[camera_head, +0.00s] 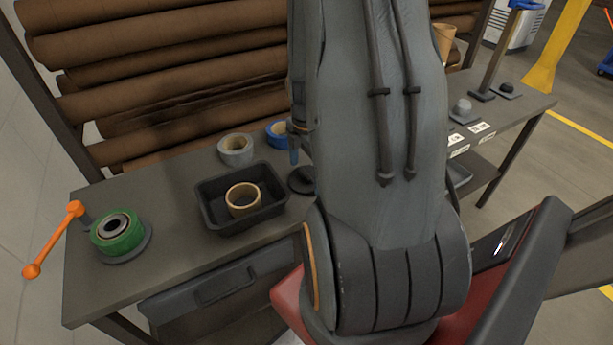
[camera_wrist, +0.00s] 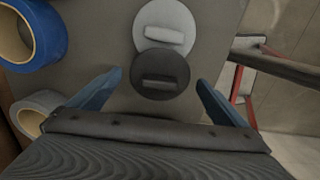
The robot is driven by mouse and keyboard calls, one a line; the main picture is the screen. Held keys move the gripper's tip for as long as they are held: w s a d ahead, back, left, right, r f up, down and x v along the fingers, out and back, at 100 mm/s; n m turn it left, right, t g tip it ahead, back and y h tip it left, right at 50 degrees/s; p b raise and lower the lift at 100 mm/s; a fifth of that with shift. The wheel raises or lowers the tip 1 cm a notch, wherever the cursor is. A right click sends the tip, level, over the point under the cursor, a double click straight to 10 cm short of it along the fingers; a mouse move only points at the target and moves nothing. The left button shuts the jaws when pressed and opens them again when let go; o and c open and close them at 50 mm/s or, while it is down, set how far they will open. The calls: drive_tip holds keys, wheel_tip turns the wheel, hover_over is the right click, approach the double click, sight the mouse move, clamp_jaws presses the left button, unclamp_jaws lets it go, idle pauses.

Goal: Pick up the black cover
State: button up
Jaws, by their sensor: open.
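The black cover (camera_wrist: 160,84) is a flat round disc with a raised bar handle. In the wrist view it lies on the table between the two blue fingers of my gripper (camera_wrist: 160,79), which is open and touches neither side of it. A grey cover (camera_wrist: 152,17) of the same shape sits directly above it in the picture, touching or slightly overlapping its edge. In the head view the black cover (camera_head: 299,182) shows at the left of my arm, which hides part of it. One blue finger shows above it there; the rest of my gripper is hidden.
A blue tape roll (camera_head: 278,133) and a grey tape roll (camera_head: 236,149) stand close by. A black tray (camera_head: 211,218) holds a tan roll (camera_head: 243,199). A green roll (camera_head: 117,234) with an orange crank (camera_head: 53,240) is at the left. Brown film rolls (camera_head: 180,70) line the back.

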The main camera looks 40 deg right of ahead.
drive_tip(key=shift+f, duration=0.45)
drive_tip(key=c, duration=1)
